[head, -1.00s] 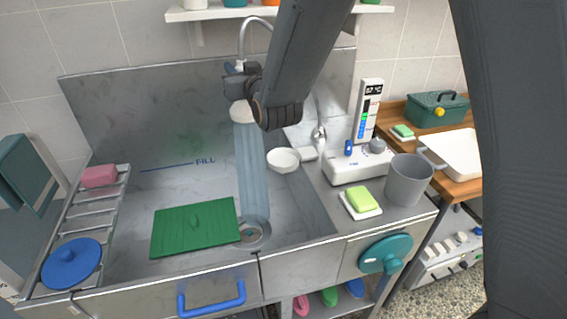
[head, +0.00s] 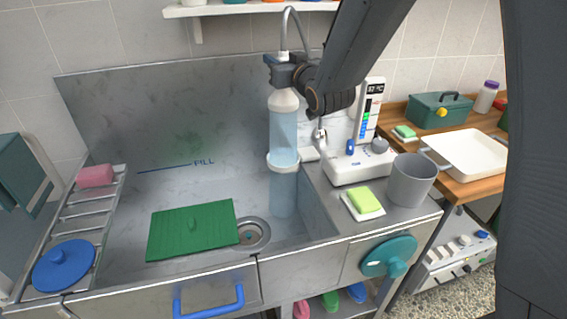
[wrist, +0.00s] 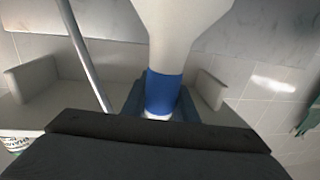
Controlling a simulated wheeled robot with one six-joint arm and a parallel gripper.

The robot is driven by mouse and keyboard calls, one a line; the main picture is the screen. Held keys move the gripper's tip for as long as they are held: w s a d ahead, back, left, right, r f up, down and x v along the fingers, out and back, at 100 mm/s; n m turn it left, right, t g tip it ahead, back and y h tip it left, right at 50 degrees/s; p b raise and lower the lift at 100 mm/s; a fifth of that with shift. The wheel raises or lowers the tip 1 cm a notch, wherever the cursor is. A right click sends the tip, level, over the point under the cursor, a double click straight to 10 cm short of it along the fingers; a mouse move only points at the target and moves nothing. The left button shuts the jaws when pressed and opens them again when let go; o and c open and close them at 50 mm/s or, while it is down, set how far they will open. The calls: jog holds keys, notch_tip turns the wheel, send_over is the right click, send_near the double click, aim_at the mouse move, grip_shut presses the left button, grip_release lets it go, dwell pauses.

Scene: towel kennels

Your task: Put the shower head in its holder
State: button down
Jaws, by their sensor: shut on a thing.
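My gripper (head: 284,75) is shut on the shower head (head: 284,100) above the right part of the sink. The shower head's white bell points down, and a pale blue stream of water falls from it. In the wrist view the white bell and blue neck of the shower head (wrist: 165,90) sit between my jaws. A small white round cup or ring on a bracket, seemingly the holder (head: 272,163), lies below the shower head, apart from it. The stream passes at the holder and shows again below it. The grey hose (head: 288,22) arches above my gripper.
The steel sink has a green mat (head: 192,228) and a drain (head: 253,234). To the right stand a white control unit (head: 350,171), a green soap (head: 365,201) and a grey cup (head: 411,180). A white shelf (head: 225,10) hangs above.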

jog(key=shift+f+b, duration=2.45)
jog(key=shift+f, duration=0.55)
jog(key=shift+f+b, duration=1.55)
jog(key=shift+f, duration=0.4)
jog(key=shift+f+b, duration=1.2)
jog(key=shift+f, duration=0.3)
jog(key=shift+f+b, duration=0.8)
jog(key=shift+f, duration=0.25)
